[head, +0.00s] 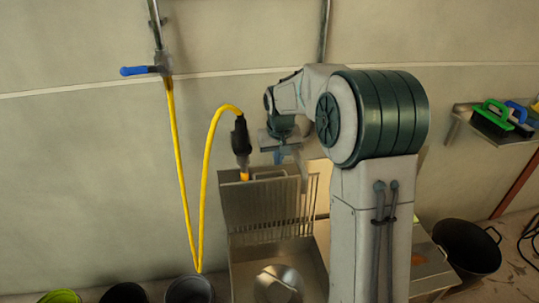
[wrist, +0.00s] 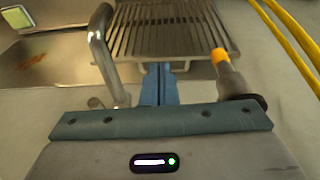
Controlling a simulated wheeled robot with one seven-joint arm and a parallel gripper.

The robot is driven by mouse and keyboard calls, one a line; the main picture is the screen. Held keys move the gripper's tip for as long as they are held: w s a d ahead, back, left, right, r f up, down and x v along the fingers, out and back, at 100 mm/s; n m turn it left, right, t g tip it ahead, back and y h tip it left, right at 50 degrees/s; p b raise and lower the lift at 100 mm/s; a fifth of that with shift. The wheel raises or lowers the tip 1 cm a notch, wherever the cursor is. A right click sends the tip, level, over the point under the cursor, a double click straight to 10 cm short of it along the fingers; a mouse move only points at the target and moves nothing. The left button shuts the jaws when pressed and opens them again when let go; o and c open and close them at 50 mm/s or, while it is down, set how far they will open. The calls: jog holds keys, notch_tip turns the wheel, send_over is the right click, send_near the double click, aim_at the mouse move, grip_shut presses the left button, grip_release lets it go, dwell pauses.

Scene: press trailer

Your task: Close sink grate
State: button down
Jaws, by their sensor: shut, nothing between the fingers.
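The metal sink grate (head: 262,210) stands raised, nearly upright, at the back of the steel sink (head: 312,268) in the head view. Its slats also show at the top of the wrist view (wrist: 172,30). My gripper (head: 279,157) is above and close to the grate's upper edge. In the wrist view my gripper's blue fingers (wrist: 158,82) are together and empty, in line with the grate's near edge. I cannot tell whether they touch it. My arm hides the right part of the sink and grate.
A black spray nozzle with orange tip (head: 241,142) hangs on a yellow hose (head: 205,180) just left of my gripper. In the wrist view a bent metal tube (wrist: 102,50) is left of the fingers. Buckets (head: 188,290) stand lower left; a black tub (head: 467,248) lies right.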

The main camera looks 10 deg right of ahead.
jog(key=w+r+p, duration=0.3)
jog(key=w+p, duration=0.1)
jog(key=w, duration=0.2)
send_near(271, 173)
jog(key=f, duration=0.7)
jog(key=shift+s+a+f, duration=0.1)
jog(key=shift+s+f, duration=0.05)
jog(key=shift+s, duration=0.1)
jog(key=shift+s+a, duration=0.1)
jog(key=shift+a, duration=0.05)
